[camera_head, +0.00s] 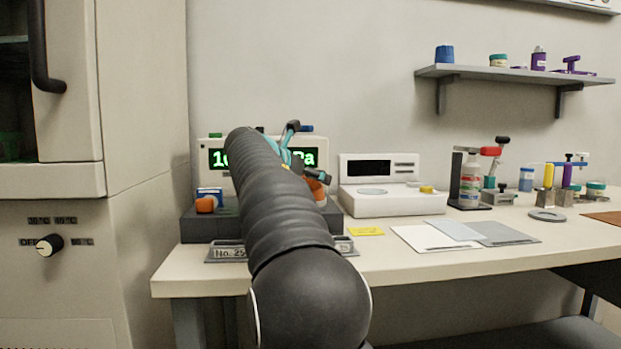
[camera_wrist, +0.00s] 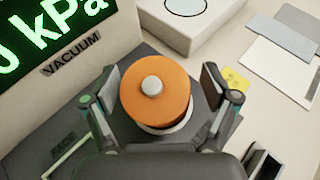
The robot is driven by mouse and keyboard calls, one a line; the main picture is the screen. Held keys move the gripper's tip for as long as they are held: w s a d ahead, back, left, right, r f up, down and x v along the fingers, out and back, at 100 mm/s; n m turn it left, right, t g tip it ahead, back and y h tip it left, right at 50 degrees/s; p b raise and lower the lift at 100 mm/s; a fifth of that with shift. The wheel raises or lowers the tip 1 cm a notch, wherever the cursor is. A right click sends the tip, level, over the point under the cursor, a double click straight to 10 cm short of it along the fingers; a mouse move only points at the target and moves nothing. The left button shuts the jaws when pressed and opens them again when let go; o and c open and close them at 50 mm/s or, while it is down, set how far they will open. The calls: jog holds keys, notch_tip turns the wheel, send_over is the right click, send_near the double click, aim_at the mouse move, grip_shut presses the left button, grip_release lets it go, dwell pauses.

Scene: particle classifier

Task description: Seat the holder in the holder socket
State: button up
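My gripper (camera_wrist: 160,82) has one finger on each side of an orange round cap (camera_wrist: 168,112) with a grey knob in its middle. The fingers stand apart from the cap, with gaps on both sides, so the gripper is open and empty. A pale ring shows under the cap, over the dark grey base (camera_wrist: 205,152) of the vacuum unit. I cannot tell whether this cap is the holder or which opening is the holder socket. In the head view my arm hides most of the unit; orange (camera_head: 316,189) shows beside the gripper.
The unit's green kPa display (camera_head: 302,158) stands behind. Another orange part (camera_head: 206,204) sits at the base's left. A white balance (camera_head: 380,197), yellow note (camera_head: 366,231) and sheets (camera_head: 433,237) lie to the right. A tall cabinet (camera_head: 140,120) stands left.

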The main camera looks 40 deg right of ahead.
jog(key=shift+a+r, duration=0.35)
jog(key=shift+a, duration=0.1)
jog(key=p+v, duration=0.2)
jog(key=v, duration=0.9)
jog(key=shift+s, duration=0.1)
